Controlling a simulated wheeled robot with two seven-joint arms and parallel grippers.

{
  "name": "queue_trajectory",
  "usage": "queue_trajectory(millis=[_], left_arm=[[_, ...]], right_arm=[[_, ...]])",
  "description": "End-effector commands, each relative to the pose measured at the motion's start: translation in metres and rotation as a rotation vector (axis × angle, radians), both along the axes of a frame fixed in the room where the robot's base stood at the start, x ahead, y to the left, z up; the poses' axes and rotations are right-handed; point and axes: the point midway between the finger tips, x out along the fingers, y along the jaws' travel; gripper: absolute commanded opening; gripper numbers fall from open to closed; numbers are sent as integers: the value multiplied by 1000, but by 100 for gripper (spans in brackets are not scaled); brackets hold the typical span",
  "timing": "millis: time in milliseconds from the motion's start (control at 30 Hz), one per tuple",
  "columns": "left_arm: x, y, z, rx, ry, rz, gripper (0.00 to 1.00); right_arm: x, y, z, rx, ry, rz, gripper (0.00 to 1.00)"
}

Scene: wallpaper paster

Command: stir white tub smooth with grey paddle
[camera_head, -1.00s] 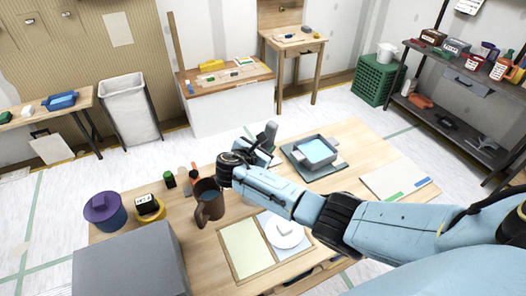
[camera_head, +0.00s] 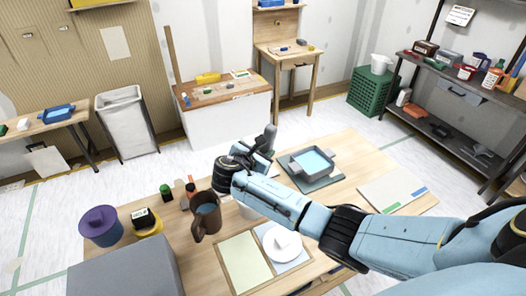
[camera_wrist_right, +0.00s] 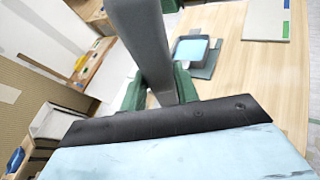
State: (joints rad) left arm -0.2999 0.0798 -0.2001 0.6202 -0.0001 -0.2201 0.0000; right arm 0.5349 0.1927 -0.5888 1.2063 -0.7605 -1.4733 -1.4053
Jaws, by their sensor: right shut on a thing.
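My right gripper (camera_head: 256,152) is above the middle of the wooden table and shut on the grey paddle (camera_head: 268,138). In the right wrist view, the paddle (camera_wrist_right: 143,45) is a thick grey bar between the green fingers (camera_wrist_right: 160,90). Its lower end cannot be seen. A white vessel, likely the white tub (camera_head: 248,210), shows only as a sliver below my right forearm; its opening and contents are hidden. The paddle appears apart from it, beyond the forearm. My left gripper is not in view.
A brown jug (camera_head: 206,219) stands left of the forearm. A grey tray with light blue contents (camera_head: 312,162) is right of the gripper. A white round lid (camera_head: 283,242) lies in front.

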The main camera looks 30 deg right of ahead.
Motion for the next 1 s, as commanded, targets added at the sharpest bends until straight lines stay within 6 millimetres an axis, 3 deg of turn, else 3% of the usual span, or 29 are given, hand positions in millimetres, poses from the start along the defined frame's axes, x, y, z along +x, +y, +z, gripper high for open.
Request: queue_trajectory(millis=[500,1000], left_arm=[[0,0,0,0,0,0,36],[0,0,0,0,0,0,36]], right_arm=[[1,0,46,1,-3,0,1],[0,0,50,0,-2,0,1]])
